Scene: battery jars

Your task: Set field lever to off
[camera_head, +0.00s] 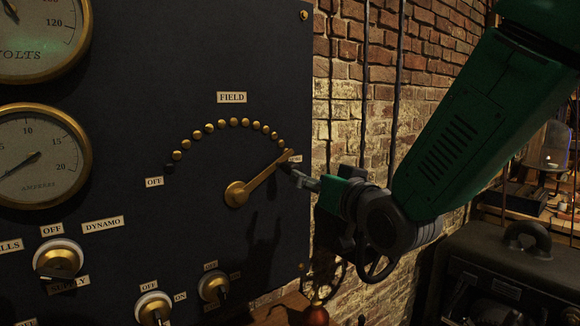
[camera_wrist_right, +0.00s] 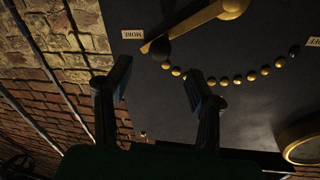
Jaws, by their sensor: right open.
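The brass field lever (camera_head: 262,178) is on the dark panel under the FIELD label (camera_head: 232,97). It points up and right from its round pivot, its tip by the small label at the right end of the arc of brass studs. The OFF label (camera_head: 154,182) is at the arc's left end. My right gripper (camera_head: 296,174) is beside the lever's tip, at its lower right. In the wrist view its two fingers (camera_wrist_right: 158,82) are spread with nothing between them; the lever (camera_wrist_right: 190,27) lies just beyond them. Whether they touch it cannot be told. My left gripper is not in view.
Round gauges (camera_head: 40,155) and rotary switches (camera_head: 60,260) are on the panel's left and lower parts. A brick wall (camera_head: 345,90) with vertical conduits is behind the panel's right edge. A dark case with a handle (camera_head: 520,270) stands at the lower right.

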